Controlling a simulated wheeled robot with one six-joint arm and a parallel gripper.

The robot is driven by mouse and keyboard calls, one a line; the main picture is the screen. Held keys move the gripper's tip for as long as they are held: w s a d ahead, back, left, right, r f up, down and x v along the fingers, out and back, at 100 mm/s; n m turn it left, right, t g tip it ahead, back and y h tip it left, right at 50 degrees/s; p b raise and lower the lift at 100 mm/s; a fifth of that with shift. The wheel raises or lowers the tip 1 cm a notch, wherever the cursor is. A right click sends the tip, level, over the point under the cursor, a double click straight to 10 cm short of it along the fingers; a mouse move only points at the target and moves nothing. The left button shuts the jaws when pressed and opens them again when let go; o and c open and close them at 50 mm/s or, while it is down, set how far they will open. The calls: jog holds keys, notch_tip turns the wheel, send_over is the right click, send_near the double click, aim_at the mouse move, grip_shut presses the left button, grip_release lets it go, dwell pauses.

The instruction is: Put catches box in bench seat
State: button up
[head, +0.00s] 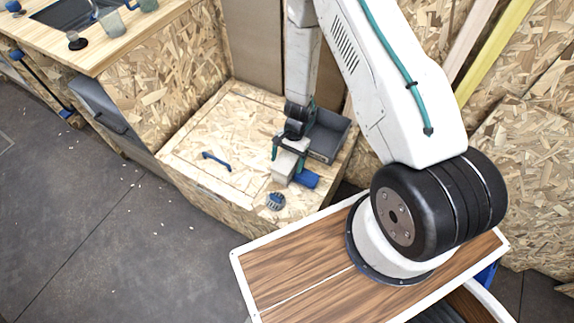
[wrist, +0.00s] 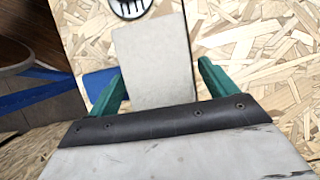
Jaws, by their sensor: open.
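A pale grey-white box (head: 283,168), probably the catches box, stands on the right part of the bench seat's top. The bench seat (head: 205,150) is a chipboard box with a lid outlined in its top and a blue handle (head: 216,161) on that lid; the lid looks shut. My gripper (head: 288,152) points down over the pale box. In the wrist view my gripper (wrist: 160,70) is open, with one green finger on each side of the pale box (wrist: 155,50). Gaps show between fingers and box. The box's lower part is hidden there.
A blue block (head: 306,179) lies close beside the pale box, and a round blue item (head: 275,201) is near the front edge. A dark grey tray (head: 328,136) sits behind, to the right. A wooden counter (head: 110,45) stands at left. The lid's top holds only its handle.

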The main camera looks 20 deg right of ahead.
jog(key=shift+c, duration=0.4)
jog(key=c, duration=1.3)
